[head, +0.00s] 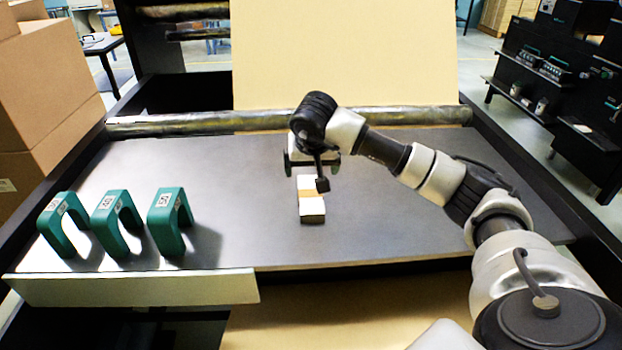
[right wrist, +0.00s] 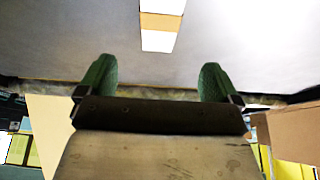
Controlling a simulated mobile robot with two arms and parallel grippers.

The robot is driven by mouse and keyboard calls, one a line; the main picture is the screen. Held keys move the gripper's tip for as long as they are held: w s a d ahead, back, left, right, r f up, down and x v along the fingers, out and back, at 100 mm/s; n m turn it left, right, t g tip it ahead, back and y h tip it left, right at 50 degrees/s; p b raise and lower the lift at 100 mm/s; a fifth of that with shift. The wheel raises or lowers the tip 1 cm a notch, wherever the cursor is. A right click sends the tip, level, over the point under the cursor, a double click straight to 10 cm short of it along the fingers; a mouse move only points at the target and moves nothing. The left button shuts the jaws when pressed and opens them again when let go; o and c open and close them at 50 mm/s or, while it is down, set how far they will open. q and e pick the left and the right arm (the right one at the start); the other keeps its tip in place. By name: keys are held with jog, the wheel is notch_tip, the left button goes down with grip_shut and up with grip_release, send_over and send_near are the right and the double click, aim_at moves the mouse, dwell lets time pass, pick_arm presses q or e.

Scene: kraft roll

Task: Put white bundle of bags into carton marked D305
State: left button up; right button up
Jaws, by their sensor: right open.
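The white bundle of bags (head: 311,212) has a tan band round it and lies on the dark table near its middle. It also shows in the right wrist view (right wrist: 158,40), beyond the fingertips and between their lines. My right gripper (head: 302,165) is open and empty, just behind the bundle in the head view. Its green-padded fingers (right wrist: 155,78) are wide apart, and I see no contact with the bundle. Brown cartons (head: 52,85) stand at the left edge; I cannot read D305 on any of them. My left gripper is not in view.
Several green arch-shaped pieces (head: 116,218) with labels stand on the left of the table. A roller (head: 220,122) runs along the back, with a kraft paper sheet (head: 345,55) rising behind it. The table right of the bundle is clear below my right arm.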

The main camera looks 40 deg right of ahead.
aim_at(309, 184)
jog(key=shift+w+d+f+b, duration=0.3)
jog(key=shift+w+f+b, duration=0.05)
jog(key=shift+w, duration=0.2)
jog(key=shift+w+d+f+b, duration=0.3)
jog(key=shift+w+f+b, duration=0.05)
jog(key=shift+w, duration=0.2)
jog(key=p+x, duration=0.1)
jog(key=x, duration=0.3)
jog(key=shift+w+d+f, duration=0.1)
jog(key=shift+w+f, duration=0.05)
jog(key=shift+w+d+f, duration=0.15)
jog(key=shift+w+f, duration=0.05)
jog(key=shift+f, duration=0.35)
jog(key=p+x, duration=0.1)
jog(key=x, duration=0.3)
jog(key=shift+w+d+f+p, duration=0.15)
jog(key=shift+w+f+p, duration=0.05)
jog(key=shift+p, duration=0.2)
jog(key=shift+w+d+f, duration=0.1)
jog(key=shift+w+f, duration=0.05)
jog(key=shift+f, duration=0.2)
jog(key=shift+f, duration=0.1)
jog(key=c, duration=1.1)
jog(key=shift+c, duration=0.2)
